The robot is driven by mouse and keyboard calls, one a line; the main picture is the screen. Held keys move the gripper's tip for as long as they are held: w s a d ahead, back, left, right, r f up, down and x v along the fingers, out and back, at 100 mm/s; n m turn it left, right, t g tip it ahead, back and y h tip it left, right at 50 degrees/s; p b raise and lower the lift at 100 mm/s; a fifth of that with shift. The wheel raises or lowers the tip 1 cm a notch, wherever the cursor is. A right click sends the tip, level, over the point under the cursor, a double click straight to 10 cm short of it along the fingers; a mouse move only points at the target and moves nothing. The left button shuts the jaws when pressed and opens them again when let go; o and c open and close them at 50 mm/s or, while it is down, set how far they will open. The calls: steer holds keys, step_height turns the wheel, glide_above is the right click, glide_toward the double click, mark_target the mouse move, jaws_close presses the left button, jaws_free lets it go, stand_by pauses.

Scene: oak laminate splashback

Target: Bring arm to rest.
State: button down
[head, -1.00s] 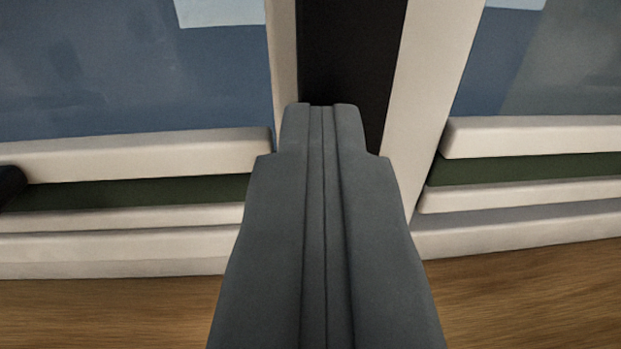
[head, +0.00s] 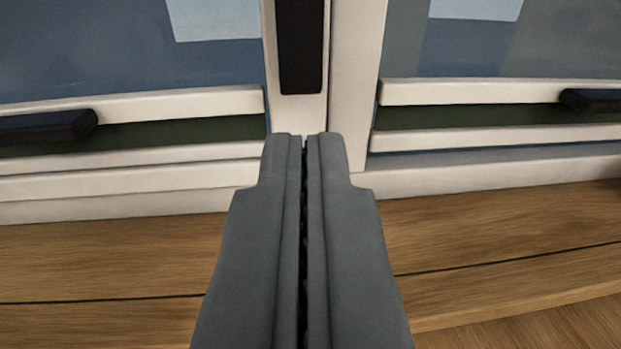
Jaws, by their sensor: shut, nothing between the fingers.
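My gripper (head: 306,140) is in the middle of the head view, pointing away from me. Its two grey fingers lie side by side with only a thin dark line between them. It is shut and holds nothing. Its tips show in front of the white frame, just below a dark upright strip (head: 302,45). I cannot tell how far the tips are from the frame.
White-framed panels with blue-grey glass stand left (head: 120,45) and right (head: 540,50). Dark handle-like bars (head: 45,126) (head: 590,100) lie on their lower rails. A wooden surface (head: 480,240) with dark seams runs below and looks clear.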

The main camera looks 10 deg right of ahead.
steer(key=s+r+n+y, duration=0.1)
steer(key=s+r, duration=0.1)
steer(key=s, duration=1.2)
steer(key=s+r+y, duration=0.1)
steer(key=s+r, duration=0.1)
steer(key=s, duration=1.1)
steer(key=s+f, duration=0.2)
steer(key=s, duration=0.8)
steer(key=s+f, duration=0.3)
steer(key=s, duration=0.7)
steer(key=shift+s+f+g, duration=0.15)
steer(key=shift+s+g, duration=0.05)
steer(key=shift+g, duration=0.1)
